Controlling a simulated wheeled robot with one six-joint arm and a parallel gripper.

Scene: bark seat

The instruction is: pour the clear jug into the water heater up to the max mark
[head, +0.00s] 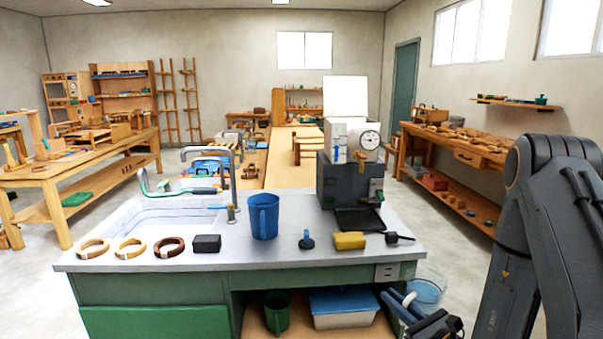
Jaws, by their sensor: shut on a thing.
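My gripper (402,306) is low at the front right of the counter, partly cut off by the bottom edge. It looks shut, with blue and grey parts at its fingers. A pale, see-through bluish vessel (428,290) with a round rim shows right beside and behind the fingers. It looks like the clear jug, but the grip itself is hidden. The water heater (340,186) seems to be the dark grey box with a white upper part and a round gauge, on the counter's right half. Its max mark is too small to read.
An opaque blue jug (264,217) stands on the counter (300,257). A sink with a tap (238,170) is at the left. A tub (344,308) sits below.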

